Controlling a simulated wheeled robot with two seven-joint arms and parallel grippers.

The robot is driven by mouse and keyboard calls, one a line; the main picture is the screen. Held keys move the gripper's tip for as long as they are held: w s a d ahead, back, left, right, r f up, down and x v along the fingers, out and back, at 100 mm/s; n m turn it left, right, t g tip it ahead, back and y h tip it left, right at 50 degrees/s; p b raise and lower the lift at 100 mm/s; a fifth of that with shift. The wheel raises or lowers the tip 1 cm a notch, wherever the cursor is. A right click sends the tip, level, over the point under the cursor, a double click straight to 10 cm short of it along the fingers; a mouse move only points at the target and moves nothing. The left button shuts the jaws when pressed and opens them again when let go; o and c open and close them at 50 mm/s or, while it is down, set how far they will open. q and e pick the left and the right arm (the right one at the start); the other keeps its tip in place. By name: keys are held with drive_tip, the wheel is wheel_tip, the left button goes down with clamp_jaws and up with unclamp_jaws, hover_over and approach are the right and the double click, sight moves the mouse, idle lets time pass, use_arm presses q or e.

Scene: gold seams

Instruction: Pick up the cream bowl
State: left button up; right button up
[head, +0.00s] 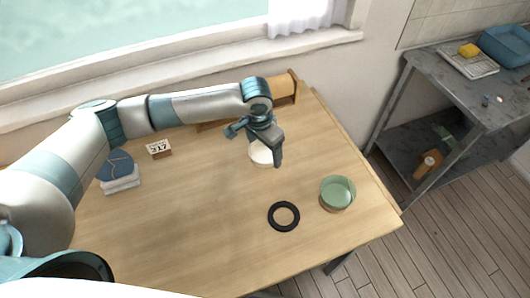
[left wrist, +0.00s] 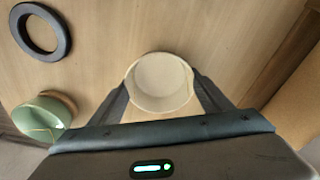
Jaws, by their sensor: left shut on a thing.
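The cream bowl (left wrist: 160,83) shows in the left wrist view, upright between the two fingers of my left gripper (left wrist: 163,90). The fingers touch its rim on opposite sides, and the gripper is shut on it. In the head view the cream bowl (head: 261,154) is partly hidden behind my left gripper (head: 264,150), over the back right part of the wooden table (head: 190,215). I cannot tell whether the bowl rests on the table or is slightly above it. My right gripper is not in view.
A black ring (head: 284,230) and a green bowl (head: 337,204) lie at the front right. A small calendar block (head: 159,148) and a stack with a blue top (head: 118,172) stand at the left. A wooden rack (head: 284,92) is at the back. The middle front is clear.

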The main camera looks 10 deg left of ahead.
sight(265, 156)
use_arm(q)
drive_tip(key=shift+r, duration=0.15)
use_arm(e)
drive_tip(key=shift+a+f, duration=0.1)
use_arm(q)
drive_tip(key=shift+r, duration=0.25)
wheel_tip(265, 156, up, 3)
drive_tip(key=shift+w+r+b, duration=0.1)
drive_tip(key=shift+r+b, duration=0.05)
drive_tip(key=shift+b, duration=0.65)
drive_tip(key=d+r+b, duration=0.2)
drive_tip(key=d+r, duration=0.5)
drive_tip(key=d, duration=0.4)
drive_tip(key=shift+w+d+b, duration=0.15)
drive_tip(key=shift+d+b, duration=0.25)
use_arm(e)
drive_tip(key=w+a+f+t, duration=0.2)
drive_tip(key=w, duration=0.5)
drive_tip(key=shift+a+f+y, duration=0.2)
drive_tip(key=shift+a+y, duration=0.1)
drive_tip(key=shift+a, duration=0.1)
use_arm(q)
drive_tip(key=shift+a, duration=0.15)
